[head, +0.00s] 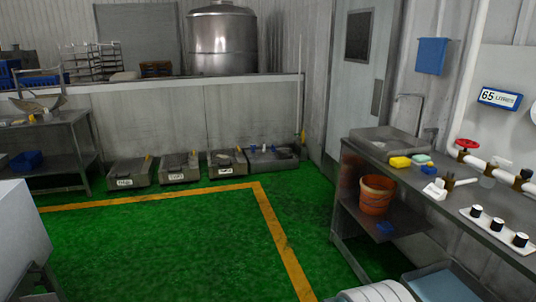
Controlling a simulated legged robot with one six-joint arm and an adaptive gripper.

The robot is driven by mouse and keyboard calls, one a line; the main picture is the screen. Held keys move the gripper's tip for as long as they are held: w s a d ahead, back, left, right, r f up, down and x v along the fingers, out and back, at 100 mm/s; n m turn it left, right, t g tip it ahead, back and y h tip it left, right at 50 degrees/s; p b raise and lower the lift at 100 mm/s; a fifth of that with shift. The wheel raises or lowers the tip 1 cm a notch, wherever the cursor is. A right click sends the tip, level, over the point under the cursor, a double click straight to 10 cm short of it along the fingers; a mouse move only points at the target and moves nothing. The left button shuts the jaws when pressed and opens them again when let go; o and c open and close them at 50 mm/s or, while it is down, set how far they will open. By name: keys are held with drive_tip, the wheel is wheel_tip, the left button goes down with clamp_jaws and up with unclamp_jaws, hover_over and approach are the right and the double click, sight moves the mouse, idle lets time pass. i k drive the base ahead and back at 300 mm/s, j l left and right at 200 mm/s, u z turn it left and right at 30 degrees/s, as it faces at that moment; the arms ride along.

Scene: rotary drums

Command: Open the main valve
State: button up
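A valve with a red round handwheel (466,144) sits on a white pipe (481,163) along the wall at the right, above the back of the metal counter. A dark fitting (524,175) sits near the right edge. My gripper is not in view.
The metal counter (445,215) holds a sink (385,139), yellow sponges (400,162) and a panel with black knobs (497,228). An orange bucket (377,195) stands on its lower shelf. Green floor (170,240) is clear at centre. Metal bins (180,168) line the low wall.

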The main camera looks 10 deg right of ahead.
sight(467, 143)
drive_tip(key=i+z, duration=0.25)
drive_tip(key=i, duration=0.45)
drive_tip(key=i+j+z, duration=0.2)
drive_tip(key=i, duration=0.55)
drive_tip(key=i+z, duration=0.2)
drive_tip(key=i, duration=0.45)
drive_tip(key=i+z, duration=0.2)
drive_tip(key=i, duration=0.45)
drive_tip(key=i+z, duration=0.25)
drive_tip(key=z, duration=0.2)
drive_tip(key=i+j+z, duration=0.15)
drive_tip(key=z, duration=0.3)
drive_tip(key=i+j+z, duration=0.2)
drive_tip(key=z, duration=0.3)
drive_tip(key=i+j+z, duration=0.15)
drive_tip(key=z, duration=0.15)
drive_tip(key=i+j+z, duration=0.2)
drive_tip(key=z, duration=0.15)
drive_tip(key=i, duration=0.1)
